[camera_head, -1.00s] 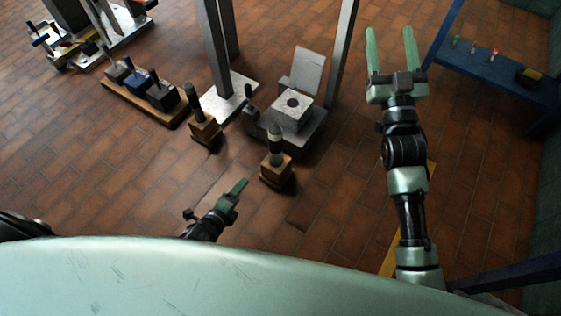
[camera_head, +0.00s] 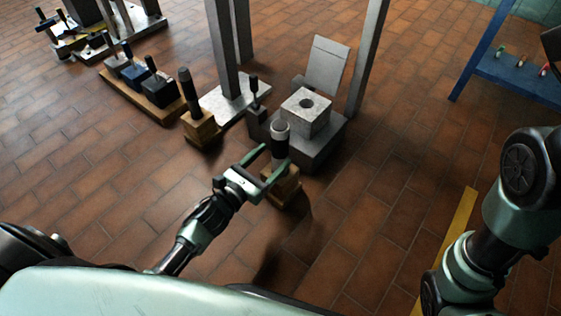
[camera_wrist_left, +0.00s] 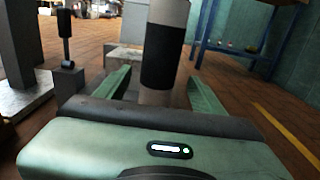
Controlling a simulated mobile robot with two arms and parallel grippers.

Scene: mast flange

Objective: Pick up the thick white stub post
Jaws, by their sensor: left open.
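The thick stub post (camera_head: 280,143) stands upright in a wooden block (camera_head: 285,190). It is whitish with a broad black band; in the left wrist view the post (camera_wrist_left: 167,12) rises between the two fingers. My left gripper (camera_head: 278,156) is open, its green fingers reaching to either side of the post. I cannot tell whether either finger touches it. The fingers and palm hide part of the post's lower end. My right arm is at the right of the head view, and its gripper is not visible.
Close behind the post is a grey base with a pale holed block (camera_head: 304,112) and a tilted plate (camera_head: 328,65). A dark post in a wooden block (camera_head: 200,127) stands to the left. Grey uprights rise behind. A blue table (camera_head: 510,80) is at the right.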

